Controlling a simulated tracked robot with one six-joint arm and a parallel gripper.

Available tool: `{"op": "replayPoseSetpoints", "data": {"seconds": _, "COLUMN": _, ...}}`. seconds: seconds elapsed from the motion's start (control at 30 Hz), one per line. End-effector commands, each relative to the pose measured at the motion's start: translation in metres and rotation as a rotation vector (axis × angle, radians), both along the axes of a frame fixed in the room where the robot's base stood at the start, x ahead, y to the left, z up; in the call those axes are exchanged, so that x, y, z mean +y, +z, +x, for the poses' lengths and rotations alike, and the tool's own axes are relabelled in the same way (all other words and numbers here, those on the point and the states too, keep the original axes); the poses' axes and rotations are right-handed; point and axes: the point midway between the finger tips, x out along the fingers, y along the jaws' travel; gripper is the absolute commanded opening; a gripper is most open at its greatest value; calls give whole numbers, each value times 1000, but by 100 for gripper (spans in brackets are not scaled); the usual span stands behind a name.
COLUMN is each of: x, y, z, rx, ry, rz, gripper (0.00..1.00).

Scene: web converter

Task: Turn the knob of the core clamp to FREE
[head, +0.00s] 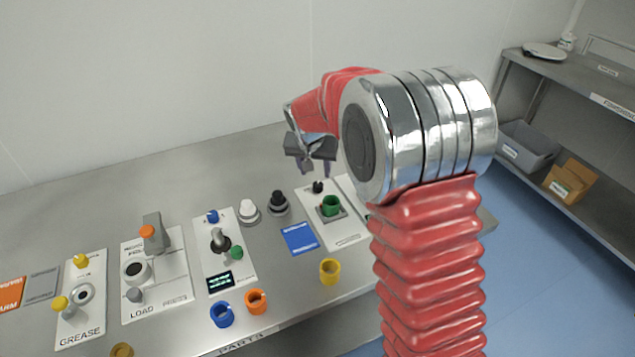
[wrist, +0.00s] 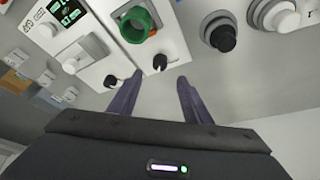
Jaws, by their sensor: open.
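A white panel (head: 343,228) at the right of the bench carries a green ring (head: 330,206) and a small black knob (head: 318,187). I cannot read which label marks the core clamp. In the wrist view the small black knob (wrist: 160,63) sits just beyond the gap between my fingertips, with the green ring (wrist: 135,24) past it. My gripper (head: 316,172) is open and empty, above the knob in the head view. Its two dark fingers (wrist: 157,84) show apart in the wrist view. A second black knob (wrist: 111,82) is on the neighbouring panel, near one fingertip.
A black round button (head: 278,203) and a white one (head: 248,211) stand beside the panel. A blue card (head: 299,238) and a yellow ring (head: 329,271) lie nearby. My arm hides the bench's right part. A wall rises behind the bench.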

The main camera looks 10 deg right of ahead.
Motion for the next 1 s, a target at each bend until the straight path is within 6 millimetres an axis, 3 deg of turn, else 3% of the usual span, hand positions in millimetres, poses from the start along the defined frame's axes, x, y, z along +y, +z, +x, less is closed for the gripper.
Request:
{"op": "replayPoseSetpoints", "data": {"seconds": 0.53, "x": -10, "y": -71, "z": 27, "rx": 1, "ry": 0, "rz": 0, "gripper": 44}}
{"op": "replayPoseSetpoints", "data": {"seconds": 0.73, "x": -12, "y": -82, "z": 32, "rx": 0, "ry": -1, "rz": 0, "gripper": 44}}
{"op": "replayPoseSetpoints", "data": {"seconds": 1.0, "x": -12, "y": -83, "z": 33, "rx": -1, "ry": 0, "rz": 1, "gripper": 44}}
